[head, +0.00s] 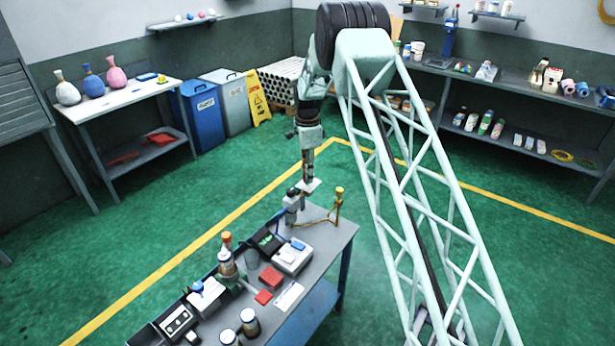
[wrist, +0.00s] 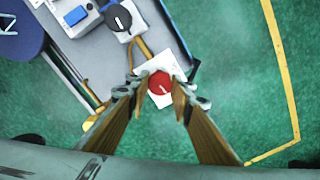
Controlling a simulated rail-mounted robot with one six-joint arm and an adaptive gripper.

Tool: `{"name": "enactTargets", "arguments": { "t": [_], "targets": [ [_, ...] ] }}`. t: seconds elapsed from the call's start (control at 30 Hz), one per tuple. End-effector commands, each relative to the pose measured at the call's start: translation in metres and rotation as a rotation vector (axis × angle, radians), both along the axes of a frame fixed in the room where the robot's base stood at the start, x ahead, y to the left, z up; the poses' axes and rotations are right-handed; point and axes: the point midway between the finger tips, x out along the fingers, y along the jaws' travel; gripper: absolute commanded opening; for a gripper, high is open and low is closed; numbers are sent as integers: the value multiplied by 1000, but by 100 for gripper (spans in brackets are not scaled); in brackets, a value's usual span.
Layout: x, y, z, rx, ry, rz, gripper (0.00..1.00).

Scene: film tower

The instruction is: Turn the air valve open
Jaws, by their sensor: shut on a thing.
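A round red knob (wrist: 160,83), which looks like the air valve's handle, sits over a white plate (wrist: 148,99). It has a short pale mark on its face, set at a slant. My gripper (wrist: 160,80) has its two long fingers on either side of the red knob and is shut on it. In the head view my gripper (head: 308,178) points down at the far end of the workbench, above the white plate (head: 312,187). The red knob cannot be made out there. A black knob (wrist: 118,18) with a white mark sits on a pale block beside it.
The grey block with the dark knob (head: 293,203) stands left of my gripper. A brass post (head: 338,205) stands close on the right. The workbench (head: 325,243) holds a black bin, a white box and bottles nearer the camera. Green floor is clear beyond.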

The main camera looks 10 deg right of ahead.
Motion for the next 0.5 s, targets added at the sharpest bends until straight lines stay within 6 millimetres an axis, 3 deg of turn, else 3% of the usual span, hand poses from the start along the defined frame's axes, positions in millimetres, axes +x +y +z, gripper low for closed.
{"name": "enactTargets", "arguments": {
  "t": [0.5],
  "targets": [
    [0, 0, 0, 0, -1, -118, 11]
  ]
}}
